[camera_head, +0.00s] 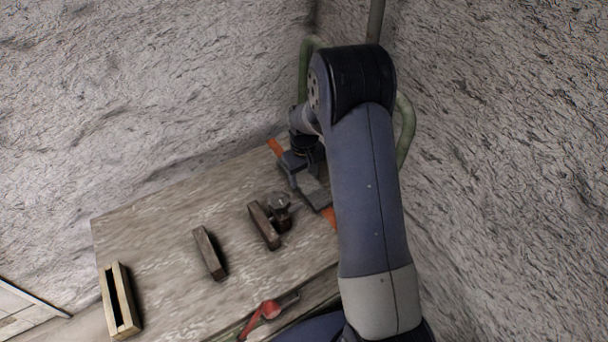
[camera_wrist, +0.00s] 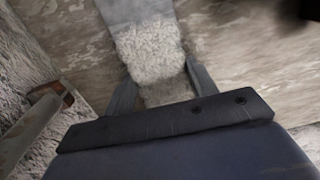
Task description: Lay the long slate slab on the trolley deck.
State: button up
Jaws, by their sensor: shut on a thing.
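My gripper (camera_head: 302,174) is shut on a grey slab (camera_head: 316,194), above or at the far right end of the worktop; I cannot tell whether the slab touches what lies below. In the wrist view, the slab (camera_wrist: 150,48) runs up between the two fingers of my gripper (camera_wrist: 161,88), with a pale rough band across its grey face. A green tubular frame (camera_head: 304,75), possibly the trolley's, stands behind my arm. Orange pieces (camera_head: 275,147) show on both sides of the gripper. My arm hides much of this area, and I cannot make out the deck clearly.
Two dark brown blocks (camera_head: 208,253) stand on the pale worktop (camera_head: 160,240), one beside a small grey round item (camera_head: 279,204). A slotted wooden holder (camera_head: 120,302) stands at the left end. A red-headed item (camera_head: 270,309) lies near the front edge. Rough walls close in behind.

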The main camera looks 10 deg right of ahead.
jog(key=o, duration=1.7)
jog(key=shift+f, duration=0.1)
jog(key=shift+r+p, duration=1.35)
jog(key=shift+r, duration=0.7)
